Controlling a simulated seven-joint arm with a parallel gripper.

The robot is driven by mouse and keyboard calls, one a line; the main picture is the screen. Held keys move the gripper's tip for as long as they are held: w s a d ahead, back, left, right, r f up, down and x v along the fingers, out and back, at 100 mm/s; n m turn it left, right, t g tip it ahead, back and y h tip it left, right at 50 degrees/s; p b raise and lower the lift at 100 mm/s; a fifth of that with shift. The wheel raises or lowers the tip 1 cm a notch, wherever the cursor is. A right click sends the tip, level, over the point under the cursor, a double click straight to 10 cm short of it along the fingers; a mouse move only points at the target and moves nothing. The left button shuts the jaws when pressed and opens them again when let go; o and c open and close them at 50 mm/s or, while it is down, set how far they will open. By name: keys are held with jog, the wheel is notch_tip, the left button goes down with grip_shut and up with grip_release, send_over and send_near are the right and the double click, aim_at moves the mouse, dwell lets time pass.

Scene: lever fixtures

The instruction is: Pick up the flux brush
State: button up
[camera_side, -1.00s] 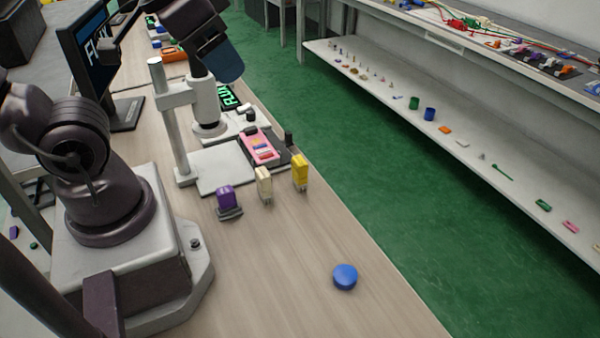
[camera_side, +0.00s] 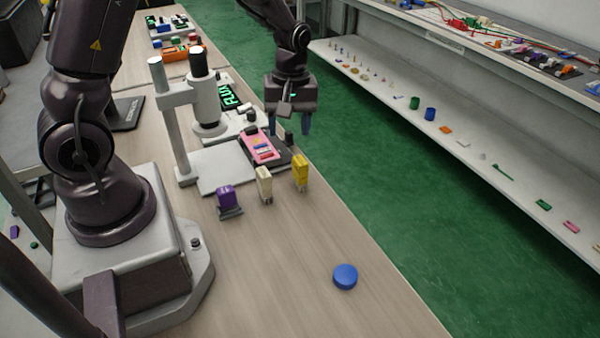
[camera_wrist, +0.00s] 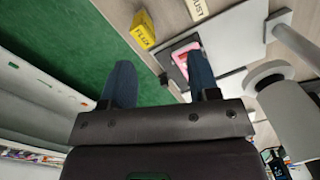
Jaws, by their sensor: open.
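Three small block-handled brushes stand in a row on the bench: a purple one (camera_side: 226,197), a cream one (camera_side: 264,184) and a yellow one (camera_side: 300,170). The yellow block's label in the wrist view (camera_wrist: 143,30) is small but seems to read FLUX, so I take it as the flux brush; the cream one (camera_wrist: 197,9) shows a different label. My gripper (camera_side: 290,130) is open and empty, pointing down near the bench's right edge, above and beyond the yellow brush. In the wrist view the yellow brush lies past the fingertips (camera_wrist: 158,60), apart from them.
A microscope-like stand (camera_side: 171,120) rises left of my gripper. A pink device (camera_side: 258,146) lies on a dark pad near the gripper. A blue round object (camera_side: 345,277) sits on the front bench. Green floor (camera_side: 400,200) separates the bench from the shelf (camera_side: 480,150).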

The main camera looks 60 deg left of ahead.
aim_at(300, 160)
jog(key=w+n, duration=0.1)
jog(key=n, duration=0.1)
jog(key=w+n, duration=0.1)
jog(key=n, duration=0.1)
jog(key=shift+w+a+f+t, duration=0.1)
jog(key=shift+a+f+t, duration=0.1)
jog(key=shift+a+t, duration=0.2)
notch_tip(300, 160, down, 7)
jog(key=shift+r, duration=0.15)
jog(key=shift+w+d+f, duration=0.1)
jog(key=shift+d+f, duration=0.05)
jog(key=shift+f, duration=1.3)
jog(key=shift+w+d+f, duration=0.1)
jog(key=shift+d+f, duration=0.05)
jog(key=shift+f, duration=1.3)
jog(key=c, duration=1)
jog(key=shift+r, duration=0.1)
